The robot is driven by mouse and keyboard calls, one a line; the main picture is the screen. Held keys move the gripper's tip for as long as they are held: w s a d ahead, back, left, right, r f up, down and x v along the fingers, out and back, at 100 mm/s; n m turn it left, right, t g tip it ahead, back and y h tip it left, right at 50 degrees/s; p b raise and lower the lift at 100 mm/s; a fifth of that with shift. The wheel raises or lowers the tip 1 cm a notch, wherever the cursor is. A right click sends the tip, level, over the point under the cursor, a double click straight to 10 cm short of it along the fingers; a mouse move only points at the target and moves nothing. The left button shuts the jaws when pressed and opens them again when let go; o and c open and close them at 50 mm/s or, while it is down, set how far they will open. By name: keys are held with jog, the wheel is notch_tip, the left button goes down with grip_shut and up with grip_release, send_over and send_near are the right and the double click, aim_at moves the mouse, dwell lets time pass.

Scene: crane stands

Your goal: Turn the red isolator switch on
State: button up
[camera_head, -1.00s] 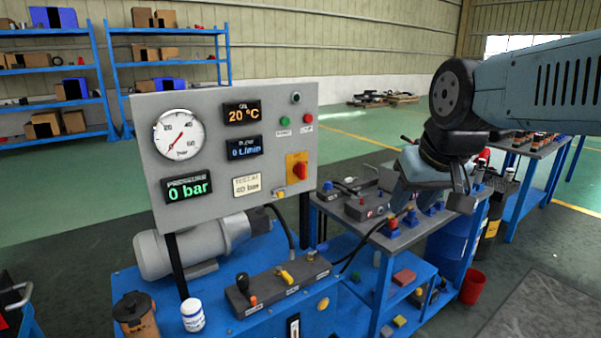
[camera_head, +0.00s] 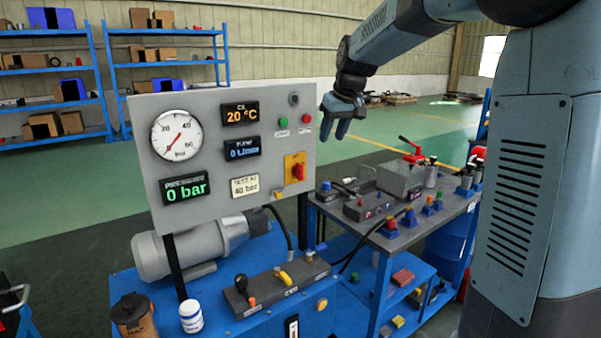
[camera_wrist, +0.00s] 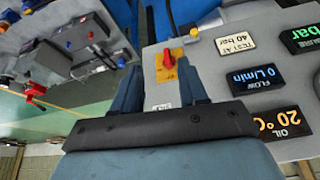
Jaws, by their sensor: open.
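The red isolator switch (camera_head: 298,172) is a red knob on a yellow plate at the right side of the grey control panel (camera_head: 225,108). It also shows in the wrist view (camera_wrist: 168,60), upside down, just beyond the fingertips and roughly between them. My gripper (camera_head: 336,136) is open and empty, to the right of the panel edge and above the switch in the head view. In the wrist view its two fingers (camera_wrist: 160,82) stand apart, and neither visibly touches the knob.
Green and red buttons (camera_head: 283,123) sit above the switch. A workbench (camera_head: 405,240) with clamps and valves stands right of the panel. The blue stand's lever block (camera_head: 275,287) is below. Displays read 0 bar and 20 °C.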

jog(key=n, duration=0.1)
send_near(302, 165)
jog(key=x, duration=1.2)
jog(key=shift+w+f, duration=0.1)
jog(key=shift+f, duration=0.25)
jog(key=shift+g, duration=0.3)
grip_shut()
